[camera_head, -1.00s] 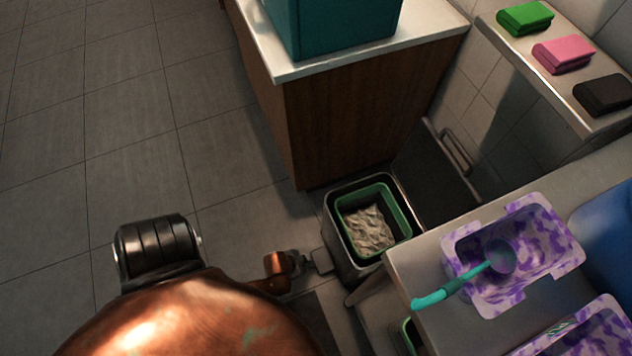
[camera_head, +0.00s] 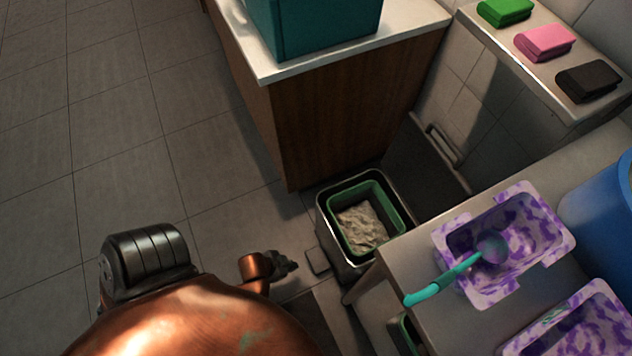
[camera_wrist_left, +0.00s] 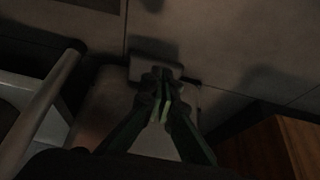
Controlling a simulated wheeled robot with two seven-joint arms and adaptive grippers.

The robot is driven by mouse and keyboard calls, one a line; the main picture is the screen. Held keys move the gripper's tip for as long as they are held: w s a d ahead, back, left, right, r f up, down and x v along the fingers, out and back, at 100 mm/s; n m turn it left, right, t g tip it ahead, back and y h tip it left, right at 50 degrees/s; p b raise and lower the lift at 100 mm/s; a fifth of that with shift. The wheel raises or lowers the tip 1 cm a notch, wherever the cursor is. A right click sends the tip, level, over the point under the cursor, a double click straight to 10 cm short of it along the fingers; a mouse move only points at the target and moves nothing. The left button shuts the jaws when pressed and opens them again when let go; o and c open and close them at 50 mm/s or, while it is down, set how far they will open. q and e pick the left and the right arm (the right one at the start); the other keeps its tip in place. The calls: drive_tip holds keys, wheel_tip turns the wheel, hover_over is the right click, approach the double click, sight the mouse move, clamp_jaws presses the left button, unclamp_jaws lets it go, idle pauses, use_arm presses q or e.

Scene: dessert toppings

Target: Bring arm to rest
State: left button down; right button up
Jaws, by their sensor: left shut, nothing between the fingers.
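My left gripper (camera_head: 285,263) is low over the floor, just left of the waste bin's foot pedal (camera_head: 317,262) in the head view. It is small there, and part of the arm is hidden behind my copper-coloured arm parts in the foreground. My right gripper is in neither view.
The bin (camera_head: 324,214), lid up, holds a green liner and pale crumpled waste. A wooden cabinet (camera_head: 345,115) stands behind it. At right, a counter (camera_head: 397,262) carries purple-white tubs (camera_head: 560,232), one with a teal scoop (camera_head: 437,287). Floor at left is clear.

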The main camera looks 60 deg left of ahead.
use_arm(q)
drive_tip(key=shift+s+r, duration=0.2)
drive_tip(key=shift+r, duration=0.35)
